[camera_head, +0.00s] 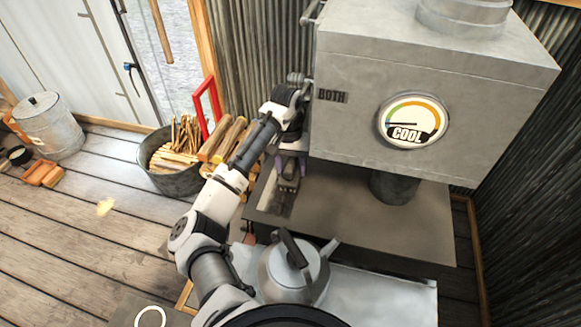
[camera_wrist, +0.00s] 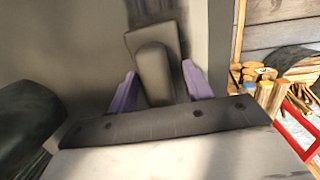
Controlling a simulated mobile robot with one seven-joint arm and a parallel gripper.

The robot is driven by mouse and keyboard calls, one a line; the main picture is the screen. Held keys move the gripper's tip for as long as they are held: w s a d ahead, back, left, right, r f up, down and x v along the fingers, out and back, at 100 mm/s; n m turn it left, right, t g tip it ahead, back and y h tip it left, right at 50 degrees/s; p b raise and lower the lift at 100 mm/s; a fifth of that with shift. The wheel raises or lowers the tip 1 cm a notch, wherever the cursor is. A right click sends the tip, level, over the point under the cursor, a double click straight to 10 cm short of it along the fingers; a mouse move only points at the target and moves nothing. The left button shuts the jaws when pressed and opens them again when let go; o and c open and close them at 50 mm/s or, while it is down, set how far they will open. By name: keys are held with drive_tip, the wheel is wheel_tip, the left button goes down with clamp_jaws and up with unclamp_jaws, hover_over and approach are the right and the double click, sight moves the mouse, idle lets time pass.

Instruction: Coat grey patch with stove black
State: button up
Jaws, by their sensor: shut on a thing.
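My gripper (camera_head: 287,185) points down over the left end of the stove's dark flat top (camera_head: 350,205). In the wrist view its purple fingers (camera_wrist: 160,88) are shut on a grey-brown block-like applicator (camera_wrist: 153,72). The applicator's far end meets or lies just above the grey surface; I cannot tell which. A darker band (camera_wrist: 150,10) shows on that surface just beyond the applicator. In the head view a paler grey strip (camera_head: 273,205) shows beside my gripper on the stove top; whether it is the grey patch is unclear. My arm hides part of this area.
A grey metal box with a gauge reading COOL (camera_head: 407,121) stands above the stove top. A kettle (camera_head: 290,275) stands in front.

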sight(287, 170)
drive_tip(key=shift+w+d, duration=0.3)
drive_tip(key=shift+w, duration=0.55)
drive_tip(key=shift+w+d, duration=0.3)
drive_tip(key=shift+w, duration=0.5)
drive_tip(key=shift+s+a, duration=0.3)
drive_tip(key=shift+s, duration=0.55)
drive_tip(key=shift+s+a, duration=0.3)
drive_tip(key=shift+s, duration=0.55)
drive_tip(key=shift+s+a, duration=0.25)
drive_tip(key=shift+s, duration=0.6)
drive_tip(key=shift+s+a, duration=0.25)
drive_tip(key=shift+s, duration=0.6)
drive_tip(key=shift+s+a, duration=0.3)
drive_tip(key=shift+s, duration=0.55)
drive_tip(key=shift+s+a, duration=0.25)
drive_tip(key=shift+s, duration=0.55)
